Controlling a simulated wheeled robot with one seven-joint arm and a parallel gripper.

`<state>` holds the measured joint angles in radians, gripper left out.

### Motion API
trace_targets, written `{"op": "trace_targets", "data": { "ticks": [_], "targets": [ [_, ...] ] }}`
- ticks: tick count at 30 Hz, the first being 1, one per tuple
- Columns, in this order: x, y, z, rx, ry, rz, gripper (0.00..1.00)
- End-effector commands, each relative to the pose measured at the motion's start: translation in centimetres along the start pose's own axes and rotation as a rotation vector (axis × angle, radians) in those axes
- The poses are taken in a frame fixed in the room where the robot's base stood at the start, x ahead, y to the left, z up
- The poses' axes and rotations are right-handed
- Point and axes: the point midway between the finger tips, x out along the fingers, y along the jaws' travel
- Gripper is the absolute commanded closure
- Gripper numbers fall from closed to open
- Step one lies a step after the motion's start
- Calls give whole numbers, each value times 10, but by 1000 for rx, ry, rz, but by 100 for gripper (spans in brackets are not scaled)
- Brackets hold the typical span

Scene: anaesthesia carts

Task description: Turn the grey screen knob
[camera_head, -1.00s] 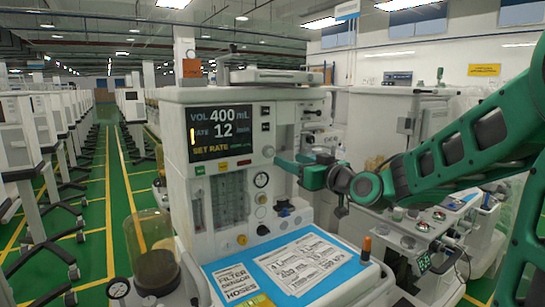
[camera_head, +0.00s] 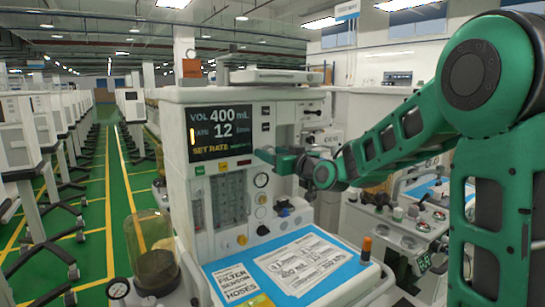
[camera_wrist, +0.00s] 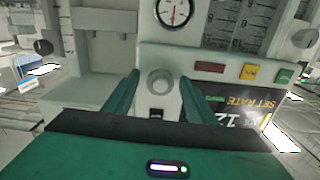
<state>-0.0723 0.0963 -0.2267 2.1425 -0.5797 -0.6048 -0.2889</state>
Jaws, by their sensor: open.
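The grey screen knob (camera_wrist: 160,82) is a round knob on the front panel of the anaesthesia machine, beside the lower corner of the screen (camera_head: 220,132). The screen reads VOL 400 mL, RATE 12 and SET RATE. In the wrist view my gripper (camera_wrist: 159,75) is open, with one green finger on each side of the knob. Gaps show between the knob and both fingers, and I see no contact. In the head view my gripper (camera_head: 266,155) is at the panel just right of the screen and covers the knob.
A pressure gauge (camera_head: 261,180) and coloured labels sit below the screen. A blue mat (camera_head: 215,270) with printed sheets covers the machine's work shelf. A clear canister (camera_head: 150,240) stands at its left. Another cart (camera_head: 400,215) stands at the right, beneath my arm.

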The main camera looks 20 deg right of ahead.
Motion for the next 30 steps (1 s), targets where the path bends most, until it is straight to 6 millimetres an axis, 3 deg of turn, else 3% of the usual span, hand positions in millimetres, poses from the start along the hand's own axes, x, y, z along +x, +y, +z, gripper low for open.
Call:
{"op": "trace_targets", "data": {
  "ticks": [3,8,9,11,20,30],
  "targets": [
    [0,0,0,0,0,0,49],
    [0,0,0,0,0,1,87],
    [0,0,0,0,0,1,90],
    [-3,8,0,1,0,3,90],
    [-2,5,0,49,0,8,90],
    [-1,5,0,287,1,8,90]
  ]
}}
